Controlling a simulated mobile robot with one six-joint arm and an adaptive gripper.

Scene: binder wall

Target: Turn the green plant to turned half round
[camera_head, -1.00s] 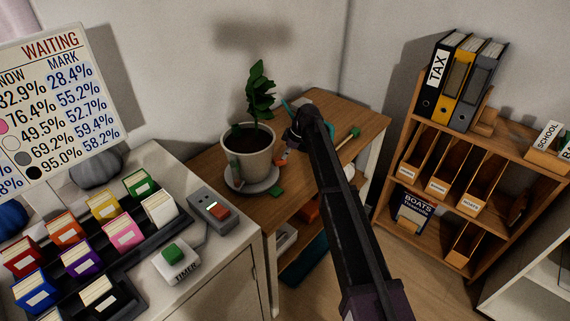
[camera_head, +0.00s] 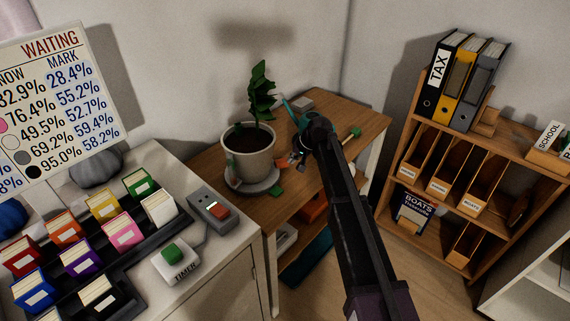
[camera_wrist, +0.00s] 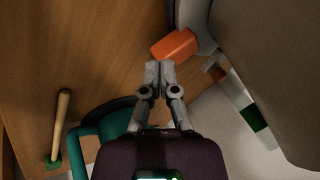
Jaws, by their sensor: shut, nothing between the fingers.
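The green plant (camera_head: 262,92) stands upright in a pale grey pot (camera_head: 250,158) on a grey saucer (camera_head: 236,183), on the wooden table. In the wrist view, the orange tab (camera_wrist: 175,45) lies just beyond my fingertips, and the pot (camera_wrist: 275,60) fills the upper right. My gripper (camera_head: 293,160) is just right of the pot. Its fingers (camera_wrist: 152,68) are together and empty, close to the orange tab; contact cannot be told. The leaves are outside the wrist view.
A teal watering can (camera_wrist: 95,125) lies close beside my gripper, partly hidden by it. A green-tipped wooden stick (camera_head: 349,138) lies to its right. A cabinet with coloured card boxes and a timer (camera_head: 175,259) stands at left, a binder shelf (camera_head: 402,145) at right.

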